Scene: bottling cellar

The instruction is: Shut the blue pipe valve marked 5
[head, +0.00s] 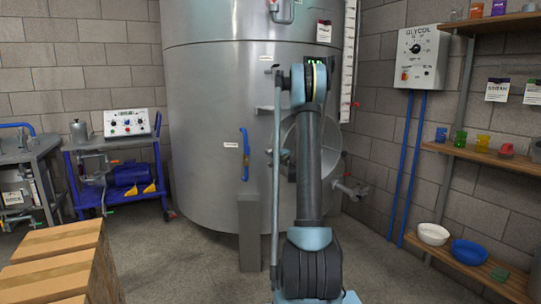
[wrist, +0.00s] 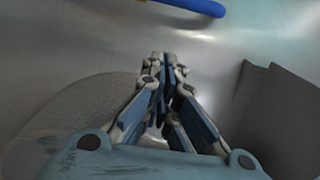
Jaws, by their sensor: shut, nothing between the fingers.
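A blue handle (head: 244,142) stands nearly upright on the front of the steel tank (head: 205,90), with a small orange part near its lower end. A small white label (head: 231,145) is beside it; its writing is too small to read, so I cannot confirm a 5. In the wrist view a blue bar (wrist: 195,7) crosses the top edge, partly cut off, against shiny metal. My gripper (wrist: 167,62) is shut and empty, with its fingertips below the bar and apart from it. In the head view my gripper cannot be made out; my arm stands in front of the tank.
A round manway (head: 300,140) and small valve fittings (head: 350,188) sit to the right on the tank. A blue cart with a pump (head: 128,174) stands left, cardboard boxes (head: 55,240) front left. Shelves (head: 480,155) and blue wall pipes (head: 408,165) are right.

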